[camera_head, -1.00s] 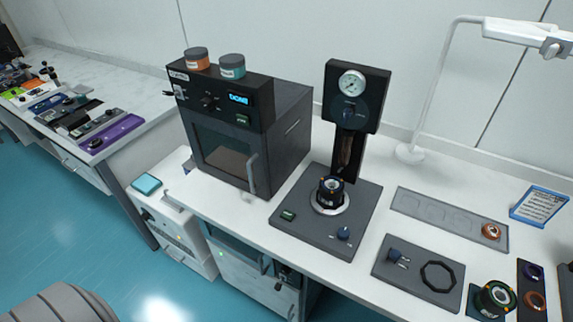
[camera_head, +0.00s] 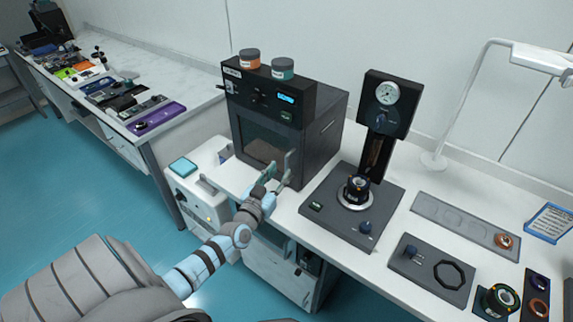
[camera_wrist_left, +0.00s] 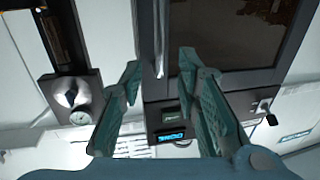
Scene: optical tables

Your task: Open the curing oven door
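The curing oven (camera_head: 322,130) is a dark box on the white bench, with a lit display and a latch-like part on its upper front. Its door (camera_head: 247,128) has a dark window and looks shut. My left gripper (camera_head: 278,172) is in front of the door's right edge, fingers spread. In the left wrist view, which shows the oven upside down, the silver door handle (camera_wrist_left: 160,40) lies in line with the gap between the open fingers (camera_wrist_left: 160,64). I cannot tell whether they touch it. My right gripper is not in view.
Two jars (camera_head: 283,68) stand on the oven. A press with a gauge (camera_head: 386,100) stands close to its right. A white box with a teal pad (camera_head: 184,167) is to the left. Open floor (camera_head: 90,190) lies in front of the side bench.

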